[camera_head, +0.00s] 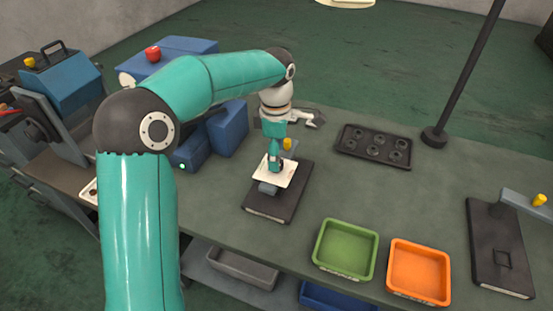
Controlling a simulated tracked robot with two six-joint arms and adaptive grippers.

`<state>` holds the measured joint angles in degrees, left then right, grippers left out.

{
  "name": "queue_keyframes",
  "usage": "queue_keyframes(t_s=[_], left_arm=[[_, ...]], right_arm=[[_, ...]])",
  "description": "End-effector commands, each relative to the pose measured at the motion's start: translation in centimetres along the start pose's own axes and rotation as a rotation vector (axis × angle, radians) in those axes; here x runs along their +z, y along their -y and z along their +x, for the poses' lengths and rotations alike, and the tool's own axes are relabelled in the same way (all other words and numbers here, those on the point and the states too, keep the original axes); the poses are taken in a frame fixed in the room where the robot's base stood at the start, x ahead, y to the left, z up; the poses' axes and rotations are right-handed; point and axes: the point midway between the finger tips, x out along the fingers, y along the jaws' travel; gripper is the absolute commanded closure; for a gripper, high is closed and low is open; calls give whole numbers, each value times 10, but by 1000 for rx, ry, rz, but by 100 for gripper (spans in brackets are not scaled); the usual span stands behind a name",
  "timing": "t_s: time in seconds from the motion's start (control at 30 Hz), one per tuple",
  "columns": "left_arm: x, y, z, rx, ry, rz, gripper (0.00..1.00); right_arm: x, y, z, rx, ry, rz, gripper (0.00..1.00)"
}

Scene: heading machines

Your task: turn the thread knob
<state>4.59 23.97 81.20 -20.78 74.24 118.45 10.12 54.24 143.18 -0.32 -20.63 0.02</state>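I cannot tell for sure which part is the thread knob. A small yellow knob (287,144) shows just behind my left wrist, on the dark-based machine in the middle of the bench. My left arm comes in from the left and bends down over this machine. My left gripper (275,163) points down at a cream plate (283,176) above the machine's black base (282,206). Its fingertips are small and partly hidden, so I cannot tell whether they are open, shut or touching. A similar machine (498,248) with a yellow knob (540,199) stands at the right. My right gripper is not in view.
A green tray (346,275) and an orange tray (447,280) sit at the front edge. A black tray with round recesses (365,153) lies further back. Blue machines, one with a red knob (153,54), stand at the left. A dark pole (466,75) rises at the right.

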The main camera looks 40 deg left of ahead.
Motion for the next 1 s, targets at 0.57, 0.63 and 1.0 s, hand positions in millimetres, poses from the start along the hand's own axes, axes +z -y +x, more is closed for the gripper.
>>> queue_keyframes(t_s=[0.57, 0.63, 1.0], left_arm=[[0, 0, 22, 1, 0, -1, 39], [0, 0, 22, 1, 0, -1, 51], [1, 0, 22, 2, 1, 0, 94]], right_arm=[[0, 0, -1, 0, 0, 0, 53], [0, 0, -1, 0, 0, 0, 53], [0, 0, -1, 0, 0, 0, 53]])
